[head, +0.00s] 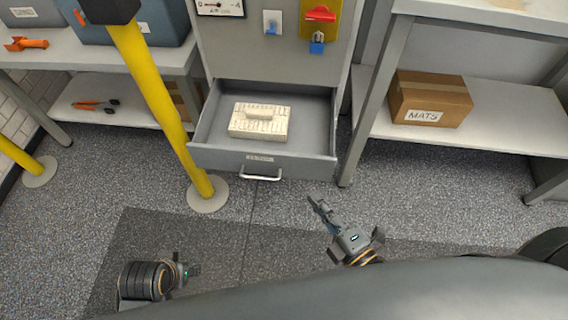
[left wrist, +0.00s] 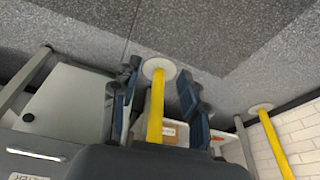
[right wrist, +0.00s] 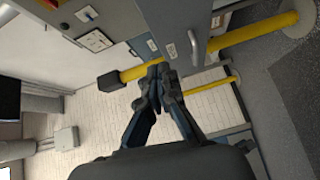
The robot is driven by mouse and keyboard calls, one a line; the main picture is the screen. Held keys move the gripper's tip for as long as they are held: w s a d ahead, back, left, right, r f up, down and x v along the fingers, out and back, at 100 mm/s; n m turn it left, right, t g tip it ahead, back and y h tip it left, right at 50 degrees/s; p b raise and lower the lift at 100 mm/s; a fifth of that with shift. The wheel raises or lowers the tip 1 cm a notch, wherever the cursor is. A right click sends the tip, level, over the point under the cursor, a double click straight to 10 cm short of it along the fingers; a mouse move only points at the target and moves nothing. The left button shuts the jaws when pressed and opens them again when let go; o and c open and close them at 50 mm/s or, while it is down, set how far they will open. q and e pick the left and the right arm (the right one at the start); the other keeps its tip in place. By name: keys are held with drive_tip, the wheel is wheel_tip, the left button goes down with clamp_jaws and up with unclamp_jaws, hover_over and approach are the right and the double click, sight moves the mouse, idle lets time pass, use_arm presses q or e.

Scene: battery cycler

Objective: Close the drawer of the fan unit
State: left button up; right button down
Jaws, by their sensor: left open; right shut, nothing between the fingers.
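The grey drawer (head: 312,158) of the fan unit (head: 270,62) stands pulled out, with a white ribbed block (head: 260,121) lying in it. Its front carries a label and a silver handle (head: 261,176). My right gripper (head: 314,204) is shut and empty, below and right of the handle, apart from it. In the right wrist view its fingertips (right wrist: 158,72) meet, and the handle (right wrist: 194,48) shows just beyond them. My left gripper (head: 196,271) is low on the left, away from the drawer. In the left wrist view its fingers (left wrist: 158,97) are spread and empty.
A yellow post (head: 155,85) on a round base stands just left of the drawer. A shelf (head: 505,128) with a MATS box (head: 430,99) stands to the right, its leg close to the drawer's right corner. The floor (head: 262,215) in front of the drawer is bare.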

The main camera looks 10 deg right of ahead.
drive_tip(key=s+a+n+y, duration=0.2)
approach(274, 155)
drive_tip(key=w+a, duration=0.1)
drive_tip(key=a, duration=0.3)
drive_tip(key=w, duration=0.2)
drive_tip(key=w+d, duration=0.1)
drive_tip(key=shift+w+r, duration=0.25)
drive_tip(key=shift+r, duration=0.05)
use_arm(q)
drive_tip(key=shift+f, duration=0.75)
use_arm(e)
drive_tip(key=shift+w+d, duration=0.15)
drive_tip(key=shift+w, duration=0.15)
